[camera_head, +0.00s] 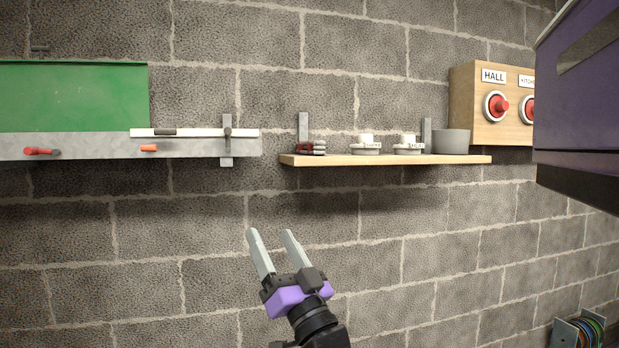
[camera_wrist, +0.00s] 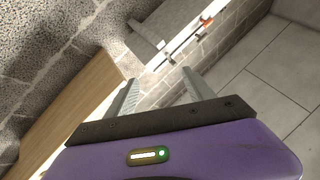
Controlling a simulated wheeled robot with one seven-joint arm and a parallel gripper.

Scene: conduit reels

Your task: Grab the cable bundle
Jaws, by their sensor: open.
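A small red, dark and grey bundle (camera_head: 311,148), which looks like the cable bundle, lies at the left end of the wooden shelf (camera_head: 380,160). It is too small to make out its strands. My gripper (camera_head: 270,235) is open and empty in front of the block wall, and appears below and left of the bundle in the head view. The two fingers also show in the wrist view (camera_wrist: 159,76), with nothing between them. In the wrist view the shelf's wooden board (camera_wrist: 75,108) runs along the left; I cannot make out the bundle there.
Two white-and-grey round items (camera_head: 366,145) and a grey cup (camera_head: 451,142) stand on the shelf. A grey ledge (camera_head: 80,147) with red and orange tools and a green panel (camera_head: 75,97) is left. A switch box (camera_head: 500,78) and purple cabinet (camera_head: 580,110) are right; a reel (camera_head: 580,330) is low right.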

